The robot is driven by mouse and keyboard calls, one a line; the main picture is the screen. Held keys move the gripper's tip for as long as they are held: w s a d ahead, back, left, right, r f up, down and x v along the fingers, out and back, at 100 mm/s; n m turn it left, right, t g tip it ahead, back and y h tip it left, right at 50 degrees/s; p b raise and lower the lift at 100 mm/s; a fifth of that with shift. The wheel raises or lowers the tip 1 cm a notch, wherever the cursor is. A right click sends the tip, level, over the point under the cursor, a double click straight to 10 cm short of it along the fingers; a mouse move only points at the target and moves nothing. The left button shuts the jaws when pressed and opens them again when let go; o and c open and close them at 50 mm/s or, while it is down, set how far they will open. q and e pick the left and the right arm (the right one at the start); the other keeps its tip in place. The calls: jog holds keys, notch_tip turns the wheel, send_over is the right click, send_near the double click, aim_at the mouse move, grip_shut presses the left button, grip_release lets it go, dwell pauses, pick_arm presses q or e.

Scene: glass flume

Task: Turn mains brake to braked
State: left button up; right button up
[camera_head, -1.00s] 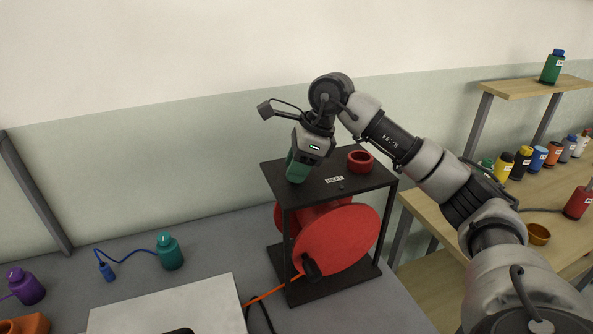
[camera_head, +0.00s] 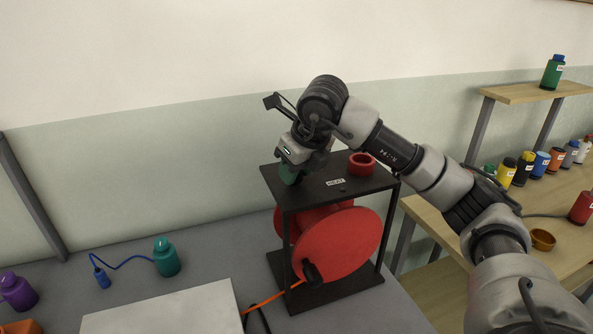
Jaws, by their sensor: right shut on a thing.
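A red cable reel (camera_head: 335,243) sits in a black frame (camera_head: 355,187) on the grey bench. The frame's top bears a small white label (camera_head: 336,183), too small to read surely, a small dark knob (camera_head: 342,190) and a red ring-shaped part (camera_head: 361,164). My right gripper (camera_head: 290,175) points down at the left end of the frame's top, its tips at a teal part there. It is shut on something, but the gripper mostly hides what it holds. I cannot tell which part is the mains brake. My left gripper is not in view.
An orange cable (camera_head: 270,297) leaves the reel. Wooden shelves (camera_head: 535,90) with several bottles stand at right.

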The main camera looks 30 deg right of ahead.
jog(key=shift+m, duration=0.7)
jog(key=shift+h, duration=0.3)
jog(key=shift+r, duration=0.1)
jog(key=o, duration=0.9)
jog(key=v, duration=1)
jog(key=shift+s+r+b, duration=0.25)
jog(key=shift+b, duration=0.15)
